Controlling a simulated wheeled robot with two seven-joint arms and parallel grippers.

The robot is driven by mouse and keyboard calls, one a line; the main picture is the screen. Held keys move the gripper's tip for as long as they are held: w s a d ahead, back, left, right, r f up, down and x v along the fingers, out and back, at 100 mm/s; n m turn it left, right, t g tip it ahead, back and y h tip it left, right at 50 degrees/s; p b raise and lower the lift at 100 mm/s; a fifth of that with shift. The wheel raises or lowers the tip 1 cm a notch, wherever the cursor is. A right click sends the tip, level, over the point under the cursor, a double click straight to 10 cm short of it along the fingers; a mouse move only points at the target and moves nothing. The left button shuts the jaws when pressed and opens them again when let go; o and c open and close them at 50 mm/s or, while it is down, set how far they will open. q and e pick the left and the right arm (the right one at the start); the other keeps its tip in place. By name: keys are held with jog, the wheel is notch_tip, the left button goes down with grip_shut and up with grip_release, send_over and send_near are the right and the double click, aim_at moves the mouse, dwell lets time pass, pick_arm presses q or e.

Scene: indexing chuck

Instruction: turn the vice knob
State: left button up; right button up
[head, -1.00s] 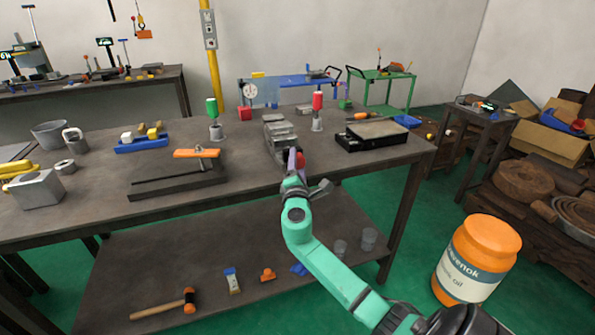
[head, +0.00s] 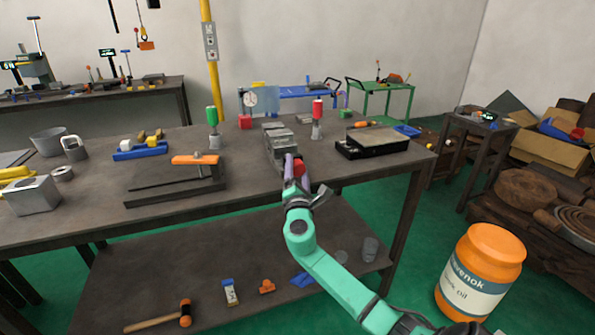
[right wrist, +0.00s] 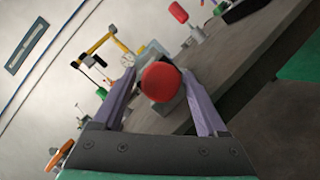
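The grey vice (head: 279,146) stands near the front edge of the workbench. Its round red knob (head: 299,169) faces the front, and it fills the middle of the right wrist view (right wrist: 161,82). My right gripper (head: 297,171) is at the knob, with purple fingers spread to either side of it. In the right wrist view the gripper (right wrist: 160,78) is open, with narrow gaps between the fingers and the knob. My left gripper is in neither view.
The workbench (head: 110,208) also holds an orange-handled fixture (head: 195,160), a green-topped tool (head: 213,125), a red-topped tool (head: 317,115) and a black box with a flat plate (head: 377,138). An orange jar (head: 481,270) stands at the right.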

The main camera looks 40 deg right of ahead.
jog(key=shift+f, duration=0.1)
jog(key=shift+s+a+f, duration=0.1)
jog(key=shift+s+a, duration=0.15)
jog(key=shift+s, duration=0.05)
jog(key=b+v, duration=0.1)
jog(key=v, duration=1.2)
jog(key=shift+s+a+b, duration=0.15)
jog(key=shift+s+b, duration=0.2)
